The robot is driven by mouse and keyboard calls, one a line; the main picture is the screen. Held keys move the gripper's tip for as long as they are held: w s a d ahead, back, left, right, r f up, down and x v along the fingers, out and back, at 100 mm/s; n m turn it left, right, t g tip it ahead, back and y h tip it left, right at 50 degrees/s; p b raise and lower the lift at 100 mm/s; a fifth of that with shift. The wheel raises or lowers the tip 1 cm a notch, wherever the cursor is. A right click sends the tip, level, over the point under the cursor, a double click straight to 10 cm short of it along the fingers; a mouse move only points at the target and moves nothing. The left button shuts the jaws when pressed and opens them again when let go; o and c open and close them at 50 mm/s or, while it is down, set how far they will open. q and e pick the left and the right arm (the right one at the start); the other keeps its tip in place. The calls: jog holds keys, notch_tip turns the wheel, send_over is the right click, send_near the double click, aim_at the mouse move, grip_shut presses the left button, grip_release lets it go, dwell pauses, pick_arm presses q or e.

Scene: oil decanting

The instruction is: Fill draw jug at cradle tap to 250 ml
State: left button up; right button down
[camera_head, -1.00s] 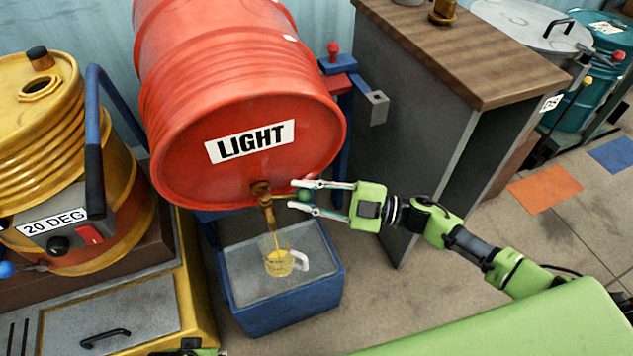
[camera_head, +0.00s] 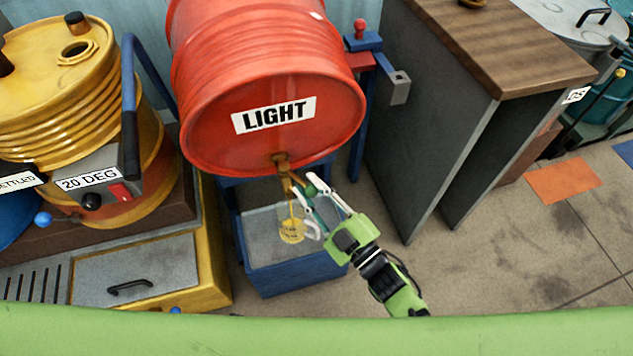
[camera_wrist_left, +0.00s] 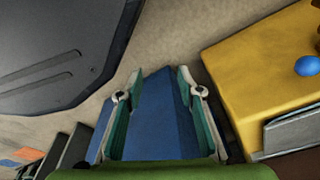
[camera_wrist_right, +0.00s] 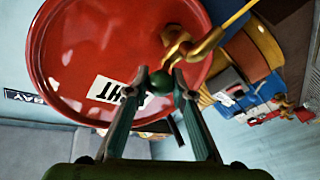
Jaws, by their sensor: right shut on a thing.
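The clear draw jug (camera_head: 291,232) stands in the blue cradle tray under the brass tap (camera_head: 282,162) of the red LIGHT drum (camera_head: 330,90). A thin yellow oil stream runs from the tap into it. Yellow oil shows in its lower part; I cannot read the level. My right gripper (camera_head: 318,196) is shut on the tap lever's green knob (camera_wrist_right: 160,83), beside the white jug handle. In the right wrist view the tap (camera_wrist_right: 190,45) shows just past the fingertips. My left gripper (camera_wrist_left: 155,90) is open and empty, with a blue surface beyond it.
The blue tray (camera_head: 300,284) stands on the floor below the drum. A yellow heater unit (camera_head: 120,270) with a 20 DEG box is close on its left. A grey cabinet with a wooden top (camera_head: 500,50) stands to the right. Floor in front of the cabinet is clear.

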jog(key=shift+s+a+f, duration=0.2)
jog(key=shift+s+a, duration=0.45)
jog(key=c, duration=1.7)
grip_release()
jog(key=shift+a, duration=0.15)
jog(key=shift+w+r, duration=0.1)
jog(key=shift+d, duration=0.2)
jog(key=v, duration=1.2)
